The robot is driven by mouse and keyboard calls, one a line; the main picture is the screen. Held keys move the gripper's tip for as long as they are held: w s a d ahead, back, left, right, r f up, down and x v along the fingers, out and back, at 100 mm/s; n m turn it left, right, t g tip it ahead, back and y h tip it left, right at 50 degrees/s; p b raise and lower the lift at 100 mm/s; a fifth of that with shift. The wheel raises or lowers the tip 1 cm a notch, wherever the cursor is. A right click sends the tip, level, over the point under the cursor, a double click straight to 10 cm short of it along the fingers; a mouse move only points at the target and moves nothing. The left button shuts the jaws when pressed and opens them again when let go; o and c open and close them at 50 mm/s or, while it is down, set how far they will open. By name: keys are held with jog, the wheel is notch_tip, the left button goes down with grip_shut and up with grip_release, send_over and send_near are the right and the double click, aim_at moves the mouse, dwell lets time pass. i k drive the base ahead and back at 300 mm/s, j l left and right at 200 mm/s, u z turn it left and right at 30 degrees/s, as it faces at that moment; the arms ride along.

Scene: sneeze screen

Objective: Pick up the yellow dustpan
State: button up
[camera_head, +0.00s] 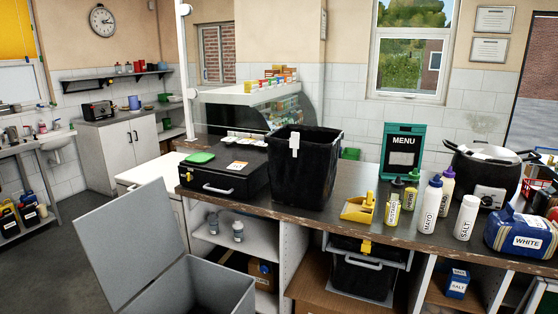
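The yellow dustpan (357,209) lies on the dark counter top (290,211), near its front edge. It stands just right of a black bin and left of several condiment bottles, with a raised part at its right end. My gripper does not show in the head view.
Left of the dustpan are the tall black bin (303,170) and a black case (222,177). Right are mustard (393,211) and mayo (431,206) bottles, a menu board (403,150) and a black cooker (484,172). A grey open-lidded box (140,238) stands in front, lower left.

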aim_at(361, 209)
jog(key=i+l, duration=0.1)
jog(key=i, duration=1.6)
jog(key=i+l+z, duration=0.1)
jog(key=l, duration=0.3)
jog(key=i+l+z, duration=0.1)
jog(key=i+l, duration=0.2)
jog(key=l, duration=0.1)
